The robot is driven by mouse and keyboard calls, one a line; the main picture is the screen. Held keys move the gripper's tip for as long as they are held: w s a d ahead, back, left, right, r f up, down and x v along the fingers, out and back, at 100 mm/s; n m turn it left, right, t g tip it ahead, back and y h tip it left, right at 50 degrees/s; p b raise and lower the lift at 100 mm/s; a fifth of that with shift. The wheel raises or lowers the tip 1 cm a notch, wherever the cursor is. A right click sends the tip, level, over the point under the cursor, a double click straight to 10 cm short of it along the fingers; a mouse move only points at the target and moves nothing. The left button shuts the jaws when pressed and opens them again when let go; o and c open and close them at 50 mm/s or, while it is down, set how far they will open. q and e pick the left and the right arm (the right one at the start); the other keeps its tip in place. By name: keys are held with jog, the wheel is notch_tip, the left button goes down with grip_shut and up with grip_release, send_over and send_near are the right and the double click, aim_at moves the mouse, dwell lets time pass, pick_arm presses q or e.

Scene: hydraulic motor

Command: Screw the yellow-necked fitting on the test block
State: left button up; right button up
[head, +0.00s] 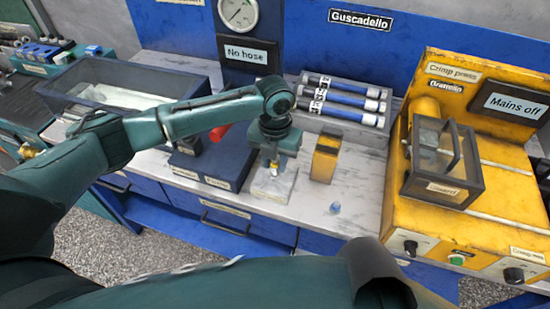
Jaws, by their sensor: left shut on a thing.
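My left gripper (273,160) points down over a pale grey block (273,187) at the bench's front edge, which looks like the test block. The gripper is shut on a small fitting just above or at the block's top. The fitting is mostly hidden by the fingers, and its yellow neck is too small to make out clearly. I cannot tell how far it sits in the block. My right arm crosses the bottom of the view; its gripper does not show.
Left of the block is a dark blue labelled case (222,172). Right of it stand a yellow box (325,158) and a small blue piece (335,208). Blue-ended tubes (345,100) lie in a rack behind. The yellow crimp press (480,215) fills the right.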

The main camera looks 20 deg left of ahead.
pick_arm(q)
jog(key=shift+f, duration=0.45)
dwell(0.5)
jog(key=m+p, duration=0.1)
jog(key=m, duration=0.2)
jog(key=shift+s, duration=0.1)
jog(key=m, duration=0.2)
jog(key=shift+f+m, duration=0.1)
jog(key=shift+m, duration=0.3)
jog(key=o, duration=0.8)
jog(key=shift+r, duration=0.2)
